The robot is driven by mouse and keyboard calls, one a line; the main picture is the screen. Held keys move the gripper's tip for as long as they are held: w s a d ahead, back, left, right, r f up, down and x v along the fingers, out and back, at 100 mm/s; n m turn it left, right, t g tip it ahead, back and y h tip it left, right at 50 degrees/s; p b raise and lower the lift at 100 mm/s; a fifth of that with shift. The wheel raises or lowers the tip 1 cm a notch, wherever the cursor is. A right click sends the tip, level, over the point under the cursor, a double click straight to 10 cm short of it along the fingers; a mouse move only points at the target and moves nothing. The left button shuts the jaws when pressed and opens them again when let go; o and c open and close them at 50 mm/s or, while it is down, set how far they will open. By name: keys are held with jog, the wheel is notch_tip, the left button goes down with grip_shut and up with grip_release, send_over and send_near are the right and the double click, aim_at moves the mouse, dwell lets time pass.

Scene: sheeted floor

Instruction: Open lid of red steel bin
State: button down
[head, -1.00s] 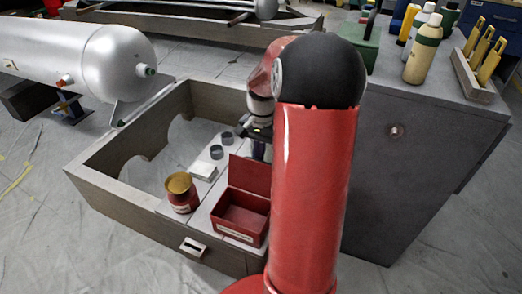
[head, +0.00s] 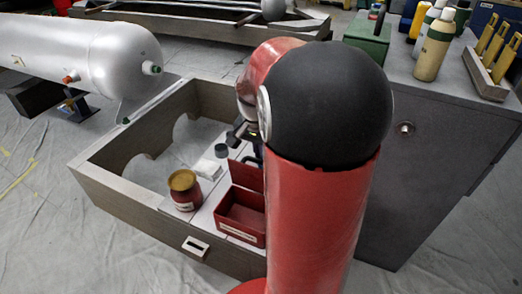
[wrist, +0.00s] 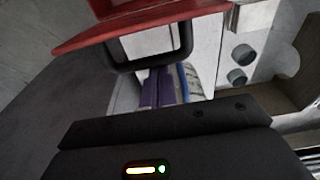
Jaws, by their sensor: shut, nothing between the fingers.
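The red steel bin (head: 240,215) sits on the board inside the wooden frame, its open inside facing up. Its red lid (head: 244,174) stands raised at the back edge, partly hidden by my arm. In the wrist view a red panel, apparently the lid (wrist: 140,25), crosses the top with a black loop handle (wrist: 182,45) below it. My gripper (wrist: 160,92) shows there as purple fingers, shut and empty, close to the handle; I cannot tell if they touch. In the head view my arm largely hides the gripper, behind the lid.
A red jar with a gold lid (head: 183,190) stands left of the bin. A white block (head: 208,170) and a grey cup (head: 221,151) are behind. The wooden frame's wall (head: 130,208) surrounds them. A grey cabinet (head: 430,150) stands right, a silver tank (head: 90,55) left.

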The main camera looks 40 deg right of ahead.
jog(key=shift+r, duration=0.1)
jog(key=r, duration=0.2)
jog(key=r+p, duration=0.1)
jog(key=r, duration=0.2)
jog(key=a+r+p, duration=0.1)
jog(key=r, duration=0.1)
jog(key=shift+s+r, duration=0.3)
jog(key=s+a+r+n+t+p, duration=0.2)
jog(key=s+a+r+n+p, duration=0.2)
jog(key=a, duration=0.4)
jog(key=s+a+r+n+t+y+p, duration=0.1)
jog(key=s+a+r+n+t+p, duration=0.1)
jog(key=s+a+r+n+p, duration=0.2)
jog(key=s+a+r+n, duration=0.2)
jog(key=s+a+n, duration=0.2)
jog(key=s+a, duration=0.1)
jog(key=shift+s+r+t, duration=0.2)
jog(key=shift+s+t, duration=0.1)
jog(key=shift+t, duration=0.1)
